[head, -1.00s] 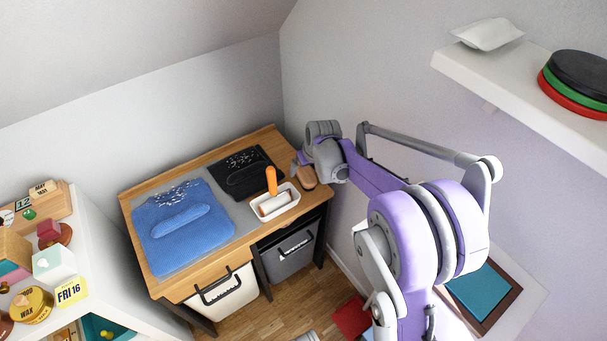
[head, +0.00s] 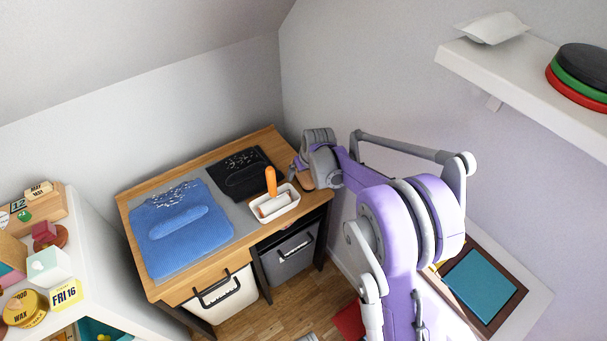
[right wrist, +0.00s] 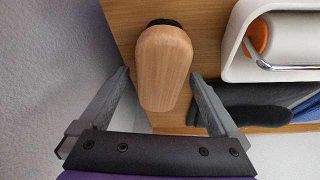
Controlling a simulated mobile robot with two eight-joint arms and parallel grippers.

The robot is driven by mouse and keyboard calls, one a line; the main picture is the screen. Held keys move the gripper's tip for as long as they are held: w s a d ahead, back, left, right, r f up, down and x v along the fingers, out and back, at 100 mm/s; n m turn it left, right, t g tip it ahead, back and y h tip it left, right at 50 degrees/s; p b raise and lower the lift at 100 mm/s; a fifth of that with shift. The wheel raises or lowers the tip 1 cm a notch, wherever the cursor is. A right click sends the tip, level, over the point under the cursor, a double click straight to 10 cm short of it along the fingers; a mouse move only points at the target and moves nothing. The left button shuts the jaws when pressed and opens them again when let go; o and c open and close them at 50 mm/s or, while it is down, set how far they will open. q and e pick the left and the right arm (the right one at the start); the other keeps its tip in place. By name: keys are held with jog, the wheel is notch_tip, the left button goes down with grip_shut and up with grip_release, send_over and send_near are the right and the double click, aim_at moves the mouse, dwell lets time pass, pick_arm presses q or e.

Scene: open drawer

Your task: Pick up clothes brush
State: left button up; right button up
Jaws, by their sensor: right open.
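The clothes brush with its light wooden back (right wrist: 163,70) lies at the right end of the wooden table. In the right wrist view it stands between the two fingers of my right gripper (right wrist: 160,76), with a gap on each side at the tips. My right gripper is open and not closed on it. In the head view the right gripper (head: 297,170) is over the table's right edge, and the brush (head: 307,183) is partly hidden by it. My left gripper is not in view.
A white tray (head: 292,208) holding an orange-handled roller (head: 271,181) stands close beside the brush. A speckled black cloth (head: 238,172) and a blue cloth (head: 160,248) lie on the table. The wall is close on the right. A white shelf (head: 470,68) is above right.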

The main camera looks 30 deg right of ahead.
jog(key=shift+f, duration=0.1)
jog(key=c, duration=1.5)
jog(key=shift+r, duration=0.4)
notch_tip(320, 180, up, 10)
jog(key=shift+f+p, duration=0.1)
jog(key=shift+p, duration=1.05)
jog(key=o, duration=0.9)
jog(key=shift+c, duration=0.2)
jog(key=c, duration=0.6)
jog(key=shift+w, duration=0.1)
jog(key=shift+c, duration=0.2)
